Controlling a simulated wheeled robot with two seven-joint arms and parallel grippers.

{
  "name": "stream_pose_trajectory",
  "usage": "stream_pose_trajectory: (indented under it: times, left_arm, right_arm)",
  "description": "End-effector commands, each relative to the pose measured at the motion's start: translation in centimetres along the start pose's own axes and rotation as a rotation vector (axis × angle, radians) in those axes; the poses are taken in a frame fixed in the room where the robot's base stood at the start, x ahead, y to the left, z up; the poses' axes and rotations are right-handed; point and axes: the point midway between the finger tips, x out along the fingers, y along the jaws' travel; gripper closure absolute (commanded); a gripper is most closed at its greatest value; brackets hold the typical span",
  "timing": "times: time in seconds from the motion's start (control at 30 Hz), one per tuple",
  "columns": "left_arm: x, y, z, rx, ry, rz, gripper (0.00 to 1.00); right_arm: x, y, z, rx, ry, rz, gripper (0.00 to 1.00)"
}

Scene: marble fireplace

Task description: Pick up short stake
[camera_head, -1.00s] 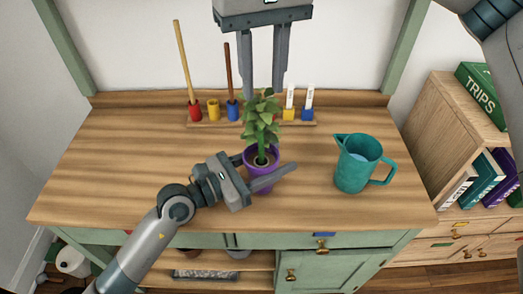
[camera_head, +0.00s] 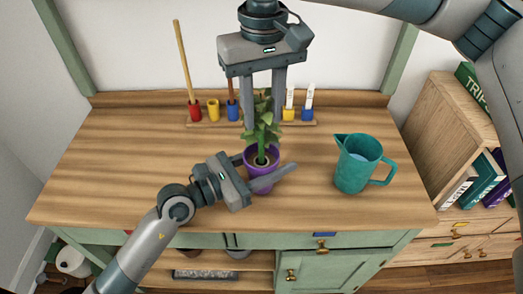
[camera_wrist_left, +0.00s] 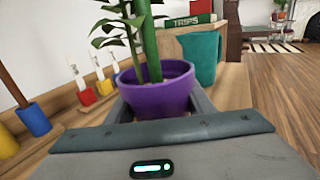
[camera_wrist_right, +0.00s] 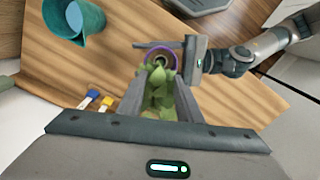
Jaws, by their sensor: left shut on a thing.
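The short brown stake (camera_head: 231,90) stands upright in a blue cup (camera_head: 232,111) of the back rack. My right gripper partly hides its upper end. It also shows at the left edge of the left wrist view (camera_wrist_left: 12,88). My left gripper (camera_head: 266,166) is shut on the purple pot (camera_head: 258,182), which holds a leafy plant (camera_head: 263,138) with a thick green stem (camera_wrist_left: 150,40). My right gripper (camera_head: 263,121) points down, open, with its fingers on either side of the plant's leaves and right of the stake.
A longer yellow stake (camera_head: 182,62) stands in a red cup (camera_head: 195,112). A yellow cup (camera_head: 213,110) and white tags in yellow and blue holders share the rack (camera_head: 262,123). A teal pitcher (camera_head: 354,168) stands right of the pot. The table's left side is clear.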

Motion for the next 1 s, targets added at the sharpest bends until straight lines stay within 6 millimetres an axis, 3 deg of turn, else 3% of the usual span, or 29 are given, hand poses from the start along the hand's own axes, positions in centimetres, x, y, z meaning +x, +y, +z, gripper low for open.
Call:
stream_pose_trajectory:
  times: [0.37, 0.8, 1.0]
  left_arm:
    - [0.0, 0.0, 0.1, 0.001, -0.002, 0.0, 0.82]
    - [0.0, 0.0, 0.1, 0.001, -0.002, 0.0, 0.82]
    - [0.0, 0.0, 0.1, 0.001, -0.002, 0.0, 0.82]
  right_arm:
    - [0.3, 0.0, 0.0, 0.0, 0.0, 0.0, 0.68]
    - [4.8, -0.1, -0.2, 0.001, -0.001, 0.0, 0.68]
    - [5.2, -0.1, -0.2, 0.001, -0.001, 0.0, 0.68]
